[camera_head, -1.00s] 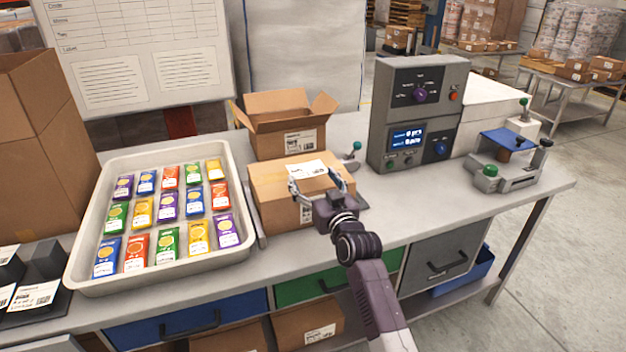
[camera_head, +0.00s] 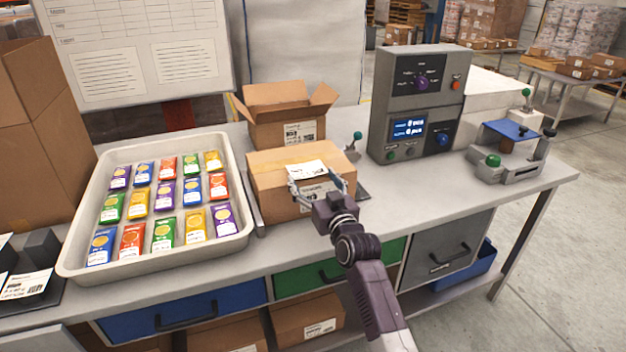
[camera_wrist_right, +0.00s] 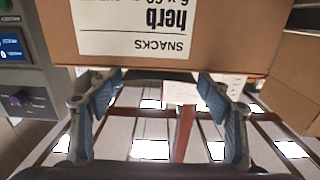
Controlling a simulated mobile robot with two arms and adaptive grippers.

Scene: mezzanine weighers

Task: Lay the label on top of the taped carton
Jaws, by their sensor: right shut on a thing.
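The taped carton (camera_head: 275,178) stands closed on the bench, with a printed label on its front face. In the right wrist view, its front (camera_wrist_right: 285,40) fills the top of the picture, with the print upside down. The white label (camera_head: 305,170) is over the carton's top, towards the front edge. My right gripper (camera_head: 319,186) is at the carton's front and shut on the label, its fingers spread to the label's width. Whether the label touches the carton top cannot be told. The wrist view shows both fingers (camera_wrist_right: 158,90). My left gripper is not in view.
A tray (camera_head: 75,250) of colourful packets stands left of the carton. An open carton (camera_head: 287,133) is directly behind it. A grey control console (camera_head: 412,110) and a fixture with a blue plate (camera_head: 505,133) stand to the right. The bench front right of the carton is clear.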

